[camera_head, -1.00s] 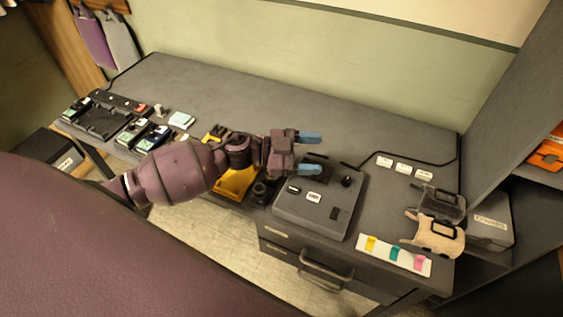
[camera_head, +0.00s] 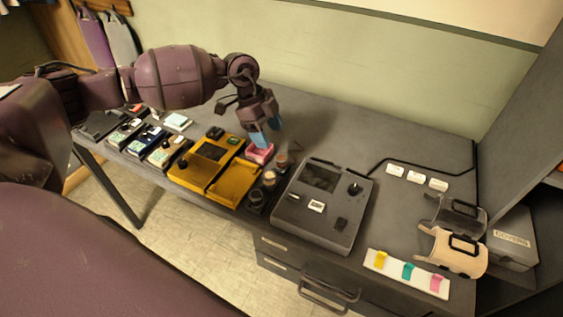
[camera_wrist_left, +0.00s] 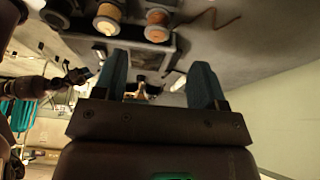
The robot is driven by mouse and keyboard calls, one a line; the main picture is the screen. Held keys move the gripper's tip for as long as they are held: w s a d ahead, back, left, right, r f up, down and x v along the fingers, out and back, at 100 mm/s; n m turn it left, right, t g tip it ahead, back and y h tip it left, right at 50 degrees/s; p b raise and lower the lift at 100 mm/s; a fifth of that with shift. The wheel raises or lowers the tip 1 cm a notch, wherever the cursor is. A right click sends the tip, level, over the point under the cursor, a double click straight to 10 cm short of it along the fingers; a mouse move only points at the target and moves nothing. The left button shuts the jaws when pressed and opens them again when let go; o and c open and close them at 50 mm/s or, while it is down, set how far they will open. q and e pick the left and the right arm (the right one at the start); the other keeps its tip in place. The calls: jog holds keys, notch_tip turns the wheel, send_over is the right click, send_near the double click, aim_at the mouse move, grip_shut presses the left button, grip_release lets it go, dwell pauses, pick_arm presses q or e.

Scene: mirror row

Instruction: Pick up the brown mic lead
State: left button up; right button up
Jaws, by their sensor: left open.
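A thin, wavy brown lead (camera_wrist_left: 213,20) lies on the grey tabletop at the top of the left wrist view, beyond the spools. In the head view a faint thin brown line (camera_head: 296,147) beside the spools seems to be the same lead. My left gripper (camera_head: 264,136) points down over the table, just behind a pink block, left of that line. Its two blue fingers are apart with nothing between them in the left wrist view (camera_wrist_left: 160,78). A dark arm end (camera_wrist_left: 72,76) at the left of that view seems to be my right gripper, too small to read.
A pink block (camera_head: 259,153) sits under my left fingertips. Spools (camera_head: 270,178) stand between an open yellow case (camera_head: 234,184) and a grey console (camera_head: 322,205). A black cable (camera_head: 420,164) runs at the back right.

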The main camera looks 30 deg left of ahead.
aim_at(281, 157)
pick_arm(q)
jog(key=x, duration=0.3)
jog(key=shift+s+d+f+b, duration=0.1)
jog(key=shift+d+f+b, duration=0.25)
jog(key=shift+f, duration=0.2)
jog(key=x, duration=0.4)
jog(key=shift+d+f+b, duration=0.1)
jog(key=shift+d+b, duration=0.1)
jog(key=shift+b, duration=0.15)
jog(key=c, duration=0.9)
jog(key=shift+c, duration=0.5)
pick_arm(e)
jog(key=shift+a+f, duration=0.1)
jog(key=shift+f, duration=0.5)
pick_arm(q)
notch_tip(281, 157, up, 20)
jog(key=p, duration=0.3)
pick_arm(e)
notch_tip(281, 157, up, 2)
jog(key=shift+r, duration=0.1)
pick_arm(q)
jog(key=shift+f, duration=0.1)
pick_arm(e)
jog(key=shift+s+d, duration=0.1)
jog(key=shift+d, duration=0.1)
